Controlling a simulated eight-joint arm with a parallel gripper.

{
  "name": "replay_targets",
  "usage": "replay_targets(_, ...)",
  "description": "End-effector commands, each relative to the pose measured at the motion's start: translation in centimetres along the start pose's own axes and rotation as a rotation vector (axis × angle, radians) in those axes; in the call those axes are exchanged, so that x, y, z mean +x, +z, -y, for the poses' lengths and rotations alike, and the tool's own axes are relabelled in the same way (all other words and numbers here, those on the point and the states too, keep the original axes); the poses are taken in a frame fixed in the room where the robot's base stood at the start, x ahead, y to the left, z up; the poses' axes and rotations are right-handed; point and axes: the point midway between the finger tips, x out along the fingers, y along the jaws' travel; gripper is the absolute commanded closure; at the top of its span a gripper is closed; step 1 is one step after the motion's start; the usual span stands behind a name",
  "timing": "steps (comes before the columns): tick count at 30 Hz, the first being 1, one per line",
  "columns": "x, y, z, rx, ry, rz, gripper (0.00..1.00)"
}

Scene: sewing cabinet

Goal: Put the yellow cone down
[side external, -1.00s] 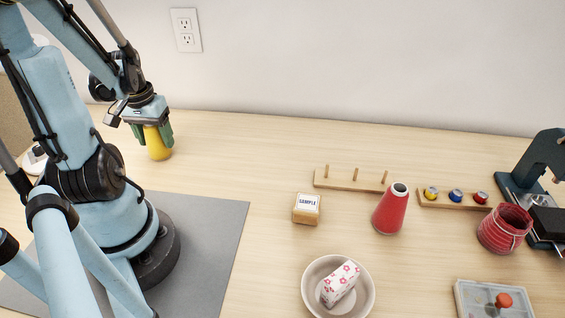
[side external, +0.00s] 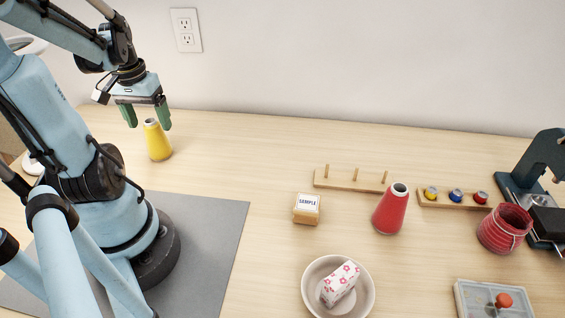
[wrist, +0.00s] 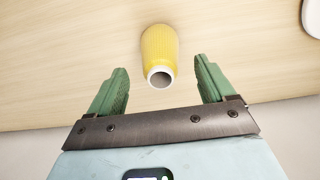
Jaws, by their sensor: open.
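The yellow cone (side external: 158,142) stands upright on the wooden table at the back left, near the wall. In the wrist view the yellow cone (wrist: 159,50) shows its pale rim and dark top hole. My gripper (side external: 147,116) is open above the cone, with its green fingers apart on either side of the cone's top. In the wrist view my gripper (wrist: 163,88) has clear gaps between both fingers and the cone, and nothing is held.
A red cone (side external: 391,211), a wooden peg rack (side external: 345,184), a sample box (side external: 306,209) and a bowl (side external: 311,300) stand mid-table. A spool rack (side external: 455,202), red jar (side external: 503,230) and sewing machine (side external: 545,165) are at right. The table between the yellow cone and the sample box is clear.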

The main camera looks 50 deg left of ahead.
Motion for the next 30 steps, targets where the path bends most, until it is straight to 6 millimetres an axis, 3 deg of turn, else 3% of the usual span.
replay_targets(12,-5.2,0.0,0.0,0.000,0.000,0.000,0.18)
replay_targets(20,-6.7,0.0,-0.2,0.006,0.000,-0.003,0.18)
replay_targets(25,-6.5,-0.8,-3.5,0.096,-0.007,-0.058,0.18)
replay_targets(30,-6.0,-1.2,-10.3,0.276,0.007,-0.185,0.18)
